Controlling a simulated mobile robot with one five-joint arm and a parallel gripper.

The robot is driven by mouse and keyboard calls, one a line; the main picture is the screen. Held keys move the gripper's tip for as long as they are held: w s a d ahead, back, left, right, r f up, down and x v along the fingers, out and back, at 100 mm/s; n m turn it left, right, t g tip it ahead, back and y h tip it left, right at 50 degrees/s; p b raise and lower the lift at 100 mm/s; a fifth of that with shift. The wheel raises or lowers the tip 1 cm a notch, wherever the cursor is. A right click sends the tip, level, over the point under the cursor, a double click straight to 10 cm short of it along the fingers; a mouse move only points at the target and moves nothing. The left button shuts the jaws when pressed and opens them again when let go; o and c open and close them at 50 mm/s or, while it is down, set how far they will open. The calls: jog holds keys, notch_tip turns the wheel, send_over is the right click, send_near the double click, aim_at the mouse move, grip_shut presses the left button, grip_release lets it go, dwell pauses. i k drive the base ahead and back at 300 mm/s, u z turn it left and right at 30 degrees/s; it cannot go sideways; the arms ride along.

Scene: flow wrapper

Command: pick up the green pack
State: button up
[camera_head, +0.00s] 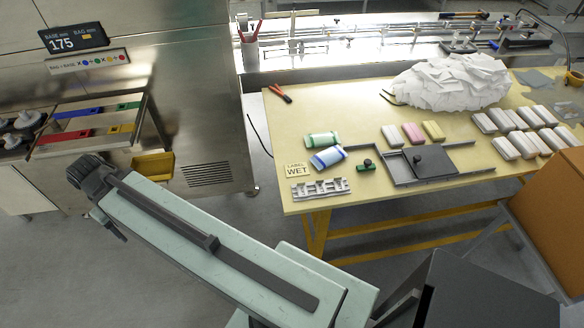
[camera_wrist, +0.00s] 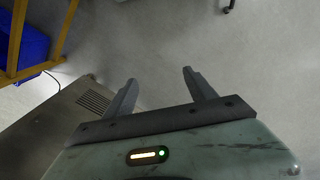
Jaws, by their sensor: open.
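The green pack (camera_head: 322,140), white with green ends, lies on the yellow table (camera_head: 285,130) near its left front edge. A blue-ended pack (camera_head: 328,158) lies just in front of it. My gripper shows in the wrist view (camera_wrist: 160,82) with its two fingers apart and nothing between them, over bare grey floor. In the head view my arm reaches to the left, and its end is well left of the table, away from the green pack. The fingertips are hard to make out there. The green pack is not in the wrist view.
Near the packs are a "LABEL WET" sign (camera_head: 297,170), a grey metal rack (camera_head: 320,188), a small green-based knob (camera_head: 366,166) and a dark tray (camera_head: 402,172). White, pink and yellow packs stand behind the tray. A white heap (camera_head: 452,82) lies farther back. A steel cabinet (camera_head: 195,90) stands left.

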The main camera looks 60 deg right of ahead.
aim_at(318, 140)
jog(key=z, duration=1.95)
